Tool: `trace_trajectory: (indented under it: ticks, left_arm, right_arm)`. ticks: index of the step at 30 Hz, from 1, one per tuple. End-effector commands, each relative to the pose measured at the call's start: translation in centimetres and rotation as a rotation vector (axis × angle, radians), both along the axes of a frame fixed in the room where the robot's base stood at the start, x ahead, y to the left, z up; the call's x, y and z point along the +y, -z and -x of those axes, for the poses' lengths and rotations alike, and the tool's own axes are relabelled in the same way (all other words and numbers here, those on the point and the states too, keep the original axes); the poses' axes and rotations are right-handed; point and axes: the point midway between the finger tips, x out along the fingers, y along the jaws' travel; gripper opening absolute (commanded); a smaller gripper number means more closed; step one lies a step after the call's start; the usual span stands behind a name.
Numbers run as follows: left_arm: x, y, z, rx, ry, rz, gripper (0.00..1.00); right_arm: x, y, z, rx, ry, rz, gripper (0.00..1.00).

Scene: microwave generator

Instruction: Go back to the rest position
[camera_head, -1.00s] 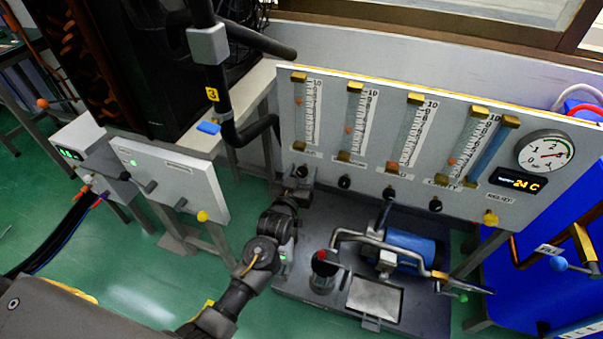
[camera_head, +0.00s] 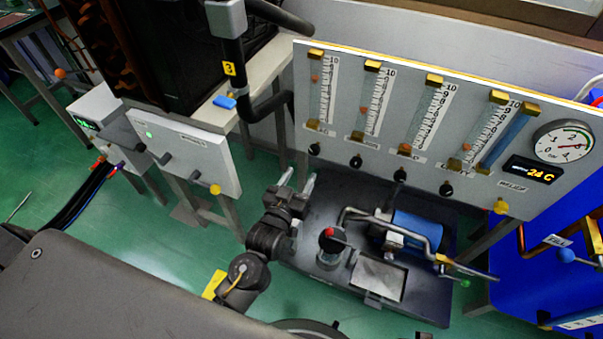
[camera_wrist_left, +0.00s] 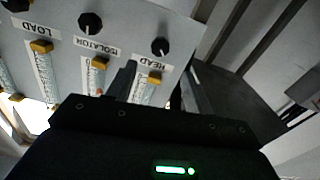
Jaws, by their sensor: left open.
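My left gripper (camera_head: 297,183) is in the middle of the head view, open and empty, with its two fingers apart. It is just below and left of the flowmeter panel (camera_head: 480,190), under the leftmost black knob (camera_head: 314,149), and apart from it. In the left wrist view the panel (camera_wrist_left: 125,12) appears upside down, with labels LOAD, ISOLATOR and HEAD and black knobs. A dark finger (camera_wrist_left: 122,80) shows in front of it there. My right gripper is not in view.
Below the panel stands a grey base plate (camera_head: 290,250) with a blue cylinder (camera_head: 415,228), bent pipes and a red-topped part (camera_head: 328,240). A white box with a yellow knob (camera_head: 215,189) is at left. A blue cabinet (camera_head: 540,270) is at right. Green floor lies between.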

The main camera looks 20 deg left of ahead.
Motion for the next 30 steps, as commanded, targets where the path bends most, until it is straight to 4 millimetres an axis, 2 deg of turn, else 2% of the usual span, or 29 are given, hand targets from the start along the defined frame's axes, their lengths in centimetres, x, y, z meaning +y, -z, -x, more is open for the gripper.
trace_trajectory:
  ticks: [14, 17, 20, 22, 24, 27, 30]
  left_arm:
    - [0.0, 0.4, 0.0, 0.023, 0.003, -0.002, 0.52]
    - [-0.5, 2.3, 0.1, 0.123, 0.025, -0.013, 0.52]
    - [-0.7, 6.1, 1.2, 0.322, 0.064, -0.046, 0.52]
    - [-0.1, 10.4, 3.9, 0.524, 0.094, -0.088, 0.52]
    - [0.9, 14.3, 7.5, 0.72, 0.118, -0.131, 0.52]
    - [2.5, 18.0, 12.2, 0.929, 0.139, -0.179, 0.52]
    - [4.0, 20.5, 16.5, 1.085, 0.15, -0.217, 0.52]
  right_arm:
    - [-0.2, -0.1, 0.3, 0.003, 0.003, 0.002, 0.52]
    - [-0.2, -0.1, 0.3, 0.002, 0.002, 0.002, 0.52]
    - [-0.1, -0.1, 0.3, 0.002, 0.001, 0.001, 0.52]
    - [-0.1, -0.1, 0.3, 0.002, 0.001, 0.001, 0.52]
    - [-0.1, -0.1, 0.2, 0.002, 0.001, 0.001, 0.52]
    - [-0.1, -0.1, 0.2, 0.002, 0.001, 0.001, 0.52]
    - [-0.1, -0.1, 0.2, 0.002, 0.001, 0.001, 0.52]
